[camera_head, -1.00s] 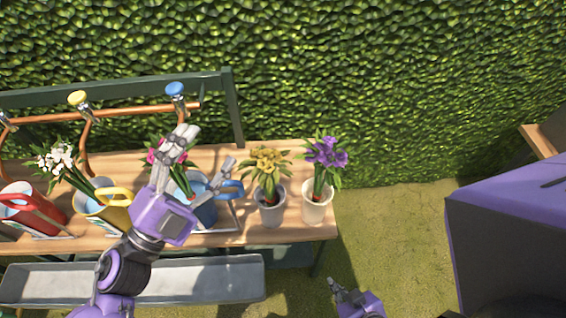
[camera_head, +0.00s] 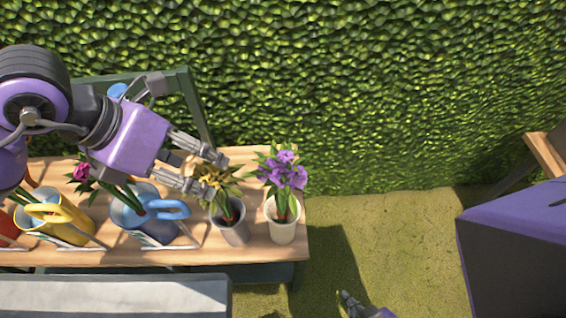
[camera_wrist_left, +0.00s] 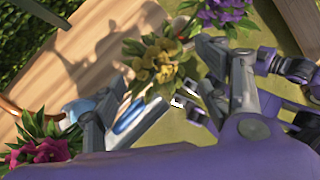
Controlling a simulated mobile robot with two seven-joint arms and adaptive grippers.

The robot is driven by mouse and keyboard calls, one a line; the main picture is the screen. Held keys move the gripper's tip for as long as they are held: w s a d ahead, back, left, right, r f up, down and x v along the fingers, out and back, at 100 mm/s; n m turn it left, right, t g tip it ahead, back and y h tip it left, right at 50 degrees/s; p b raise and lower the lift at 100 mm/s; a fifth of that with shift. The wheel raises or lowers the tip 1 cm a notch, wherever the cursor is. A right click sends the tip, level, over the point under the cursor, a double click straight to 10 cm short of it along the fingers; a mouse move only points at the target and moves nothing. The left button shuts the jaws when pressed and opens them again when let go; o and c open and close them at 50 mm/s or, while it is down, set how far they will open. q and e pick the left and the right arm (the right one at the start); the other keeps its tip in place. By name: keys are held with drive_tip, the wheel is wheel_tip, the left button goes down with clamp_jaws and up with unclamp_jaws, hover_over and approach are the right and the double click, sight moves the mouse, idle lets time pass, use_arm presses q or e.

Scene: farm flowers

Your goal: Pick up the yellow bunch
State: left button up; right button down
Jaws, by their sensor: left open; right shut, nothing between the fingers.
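The yellow bunch (camera_head: 218,184) stands in a grey pot (camera_head: 231,225) on the wooden bench. It also shows in the left wrist view (camera_wrist_left: 160,62), just ahead of and between the open fingers. My left gripper (camera_head: 217,172) is open at the bunch's upper left, its fingertips overlapping the yellow flowers in the head view. I cannot tell whether the fingers touch the bunch. My right gripper (camera_head: 349,302) is only partly in view at the bottom of the head view, shut and empty, away from the bench.
A purple bunch in a white pot (camera_head: 283,227) stands close to the right. A blue watering can (camera_head: 150,225) stands to the left, with a yellow can (camera_head: 62,222) further left. A grey trough (camera_head: 110,297) lies in front. A hedge rises behind.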

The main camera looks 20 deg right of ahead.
sight(213, 179)
use_arm(q)
drive_tip(key=x, duration=0.7)
drive_tip(key=shift+w+a+f, duration=0.15)
drive_tip(key=shift+a+f, duration=0.05)
drive_tip(key=shift+f, duration=0.15)
clamp_jaws()
